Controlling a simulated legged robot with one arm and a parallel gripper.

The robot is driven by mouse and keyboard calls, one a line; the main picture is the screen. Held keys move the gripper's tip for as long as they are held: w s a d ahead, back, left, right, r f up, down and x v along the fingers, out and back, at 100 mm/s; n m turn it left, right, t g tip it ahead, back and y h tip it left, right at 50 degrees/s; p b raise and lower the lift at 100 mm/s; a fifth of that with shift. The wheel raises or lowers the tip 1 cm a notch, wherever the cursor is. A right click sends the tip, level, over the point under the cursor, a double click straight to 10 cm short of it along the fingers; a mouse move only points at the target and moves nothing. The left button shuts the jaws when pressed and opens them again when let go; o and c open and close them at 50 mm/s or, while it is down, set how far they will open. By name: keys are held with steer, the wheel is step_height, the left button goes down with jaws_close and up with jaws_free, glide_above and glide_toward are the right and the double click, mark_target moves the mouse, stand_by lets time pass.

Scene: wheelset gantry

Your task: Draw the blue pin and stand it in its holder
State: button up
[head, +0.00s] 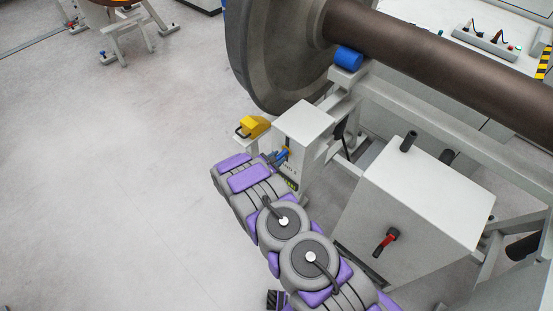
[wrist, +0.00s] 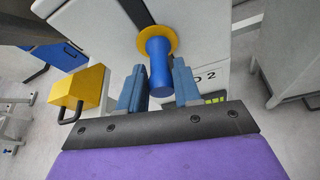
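The blue pin (wrist: 157,62) sticks out of the front of a white box, through a yellow ring (wrist: 158,42), in the wrist view. In the head view the box (head: 304,128) stands below the large wheel, and the pin is mostly hidden by my arm. My gripper (wrist: 158,88) is open, with one blue finger on each side of the pin's near end. Gaps show between the fingers and the pin. I cannot make out the pin's holder with certainty.
A yellow block with a dark handle (wrist: 76,92) sits left of the white box; it also shows in the head view (head: 253,126). A large wheel (head: 270,55) and brown axle (head: 430,50) stand above.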

jaws_close()
steer(key=s+a+p, duration=0.2)
steer(key=s+a, duration=0.8)
steer(key=s, duration=0.3)
steer(key=shift+s+a, duration=0.2)
steer(key=shift+a, duration=0.05)
stand_by(2.5)
stand_by(0.4)
steer(key=shift+s, duration=0.1)
